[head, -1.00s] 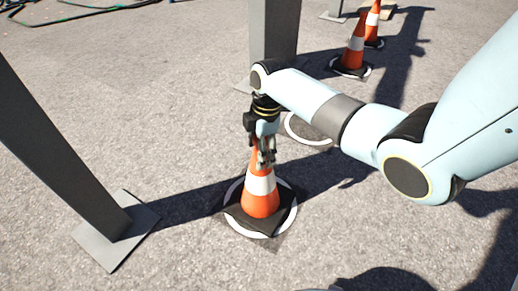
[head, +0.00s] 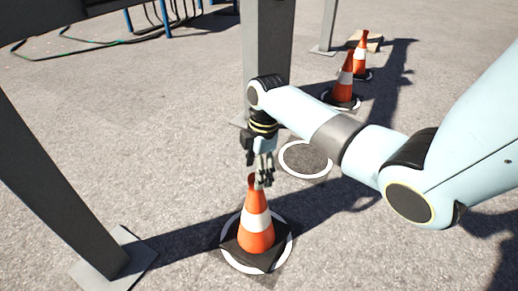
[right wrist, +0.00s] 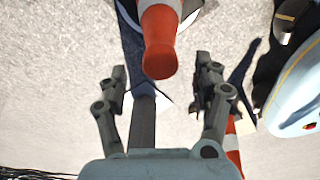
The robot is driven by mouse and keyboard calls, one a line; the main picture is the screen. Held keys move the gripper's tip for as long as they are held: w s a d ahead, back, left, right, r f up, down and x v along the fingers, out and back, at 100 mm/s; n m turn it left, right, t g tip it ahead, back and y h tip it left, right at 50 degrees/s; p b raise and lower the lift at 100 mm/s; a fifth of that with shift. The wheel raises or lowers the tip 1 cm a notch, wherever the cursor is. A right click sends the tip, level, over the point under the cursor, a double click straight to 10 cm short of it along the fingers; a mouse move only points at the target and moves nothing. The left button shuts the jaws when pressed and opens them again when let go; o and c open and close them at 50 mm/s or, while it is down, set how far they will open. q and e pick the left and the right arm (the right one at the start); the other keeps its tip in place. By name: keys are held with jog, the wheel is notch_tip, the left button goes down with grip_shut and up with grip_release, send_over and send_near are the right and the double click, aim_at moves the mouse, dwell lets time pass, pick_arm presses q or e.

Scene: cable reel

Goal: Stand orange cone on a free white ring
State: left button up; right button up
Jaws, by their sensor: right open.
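An orange cone (head: 256,232) with a white band and black base stands upright on a white ring (head: 283,257) painted on the ground, in the lower middle of the head view. My right gripper (head: 264,183) is open just above and beside the cone's tip. In the right wrist view the cone (right wrist: 159,45) lies ahead of the open fingers (right wrist: 166,80), not held. An empty white ring (head: 305,173) is on the ground behind, partly covered by my right arm. Two more orange cones (head: 344,86) (head: 360,55) stand farther back, the nearer one on a white ring. My left gripper is out of view.
A grey post with a base plate (head: 118,262) stands at the left. Another grey post (head: 268,50) stands behind my right gripper. Blue legs and dark cables (head: 105,38) are at the far left. Open asphalt lies between the posts.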

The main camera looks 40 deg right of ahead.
notch_tip(320, 180, up, 2)
jog(key=shift+d, duration=0.1)
notch_tip(320, 180, up, 2)
jog(key=shift+d+r+p, duration=0.1)
jog(key=shift+p, duration=0.75)
jog(key=shift+r, duration=0.2)
jog(key=s+a+f+m, duration=0.2)
jog(key=s+m, duration=0.1)
jog(key=s, duration=0.4)
jog(key=s+a+f+m, duration=0.1)
jog(key=s+m, duration=0.2)
jog(key=s, duration=0.5)
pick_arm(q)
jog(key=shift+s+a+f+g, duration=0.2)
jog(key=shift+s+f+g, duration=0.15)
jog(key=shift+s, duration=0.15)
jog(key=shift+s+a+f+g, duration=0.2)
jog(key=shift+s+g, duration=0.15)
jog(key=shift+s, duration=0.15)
pick_arm(e)
jog(key=s+a+r+m+t, duration=0.1)
jog(key=s+r+m, duration=0.2)
jog(key=s, duration=0.3)
jog(key=s+a+r+m+t+h, duration=0.1)
jog(key=s+r+m, duration=0.2)
jog(key=s+m, duration=0.2)
jog(key=shift+s+r+m+h, duration=0.3)
jog(key=shift+s, duration=0.65)
